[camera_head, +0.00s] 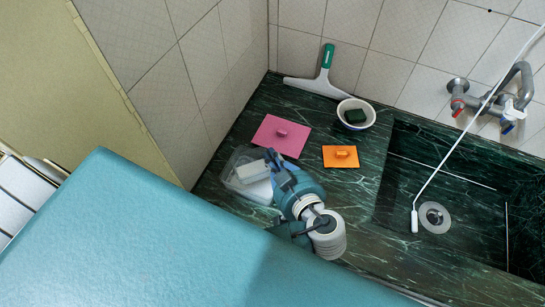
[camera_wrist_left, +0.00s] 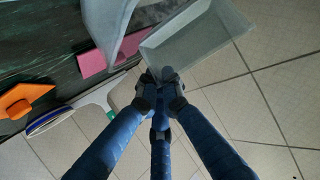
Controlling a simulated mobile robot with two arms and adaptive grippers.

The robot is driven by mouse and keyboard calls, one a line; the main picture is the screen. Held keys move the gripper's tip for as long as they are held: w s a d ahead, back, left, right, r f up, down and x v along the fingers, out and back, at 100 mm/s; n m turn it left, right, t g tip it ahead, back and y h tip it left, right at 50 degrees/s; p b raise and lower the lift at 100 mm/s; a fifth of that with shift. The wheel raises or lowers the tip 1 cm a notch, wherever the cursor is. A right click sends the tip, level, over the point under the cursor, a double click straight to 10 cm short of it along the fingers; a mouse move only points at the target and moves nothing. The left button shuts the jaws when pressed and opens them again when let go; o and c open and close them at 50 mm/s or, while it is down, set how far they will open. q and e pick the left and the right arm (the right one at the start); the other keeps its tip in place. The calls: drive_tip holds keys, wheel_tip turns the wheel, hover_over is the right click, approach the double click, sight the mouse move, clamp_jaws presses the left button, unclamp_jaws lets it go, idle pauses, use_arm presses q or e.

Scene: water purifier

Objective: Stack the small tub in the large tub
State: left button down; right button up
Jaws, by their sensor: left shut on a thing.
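The large tub (camera_head: 262,191) is clear and stands on the dark green counter, left of my left gripper in the head view. A pale translucent tub (camera_wrist_left: 112,22) at the top of the left wrist view seems to be the same one. My left gripper (camera_head: 272,160) is shut on the small tub (camera_head: 253,171) by its edge. In the left wrist view the small tub (camera_wrist_left: 195,40) is tilted at the fingertips (camera_wrist_left: 165,82). In the head view it overlaps the large tub; I cannot tell how far above or inside it is. My right gripper is not in view.
A pink lid (camera_head: 281,136) and an orange lid (camera_head: 341,156) lie on the counter. A white bowl with a dark sponge (camera_head: 356,115) and a squeegee (camera_head: 322,84) are behind. The sink (camera_head: 460,190) is at right. Tiled walls close the back and left.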

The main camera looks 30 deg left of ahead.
use_arm(q)
drive_tip(key=shift+f+b, duration=0.3)
drive_tip(key=shift+f, duration=0.2)
drive_tip(key=c, duration=1.9)
unclamp_jaws()
drive_tip(key=shift+c, duration=0.2)
drive_tip(key=shift+r, duration=0.1)
drive_tip(key=r+b+v, duration=0.1)
drive_tip(key=v, duration=1.1)
drive_tip(key=shift+d, duration=0.1)
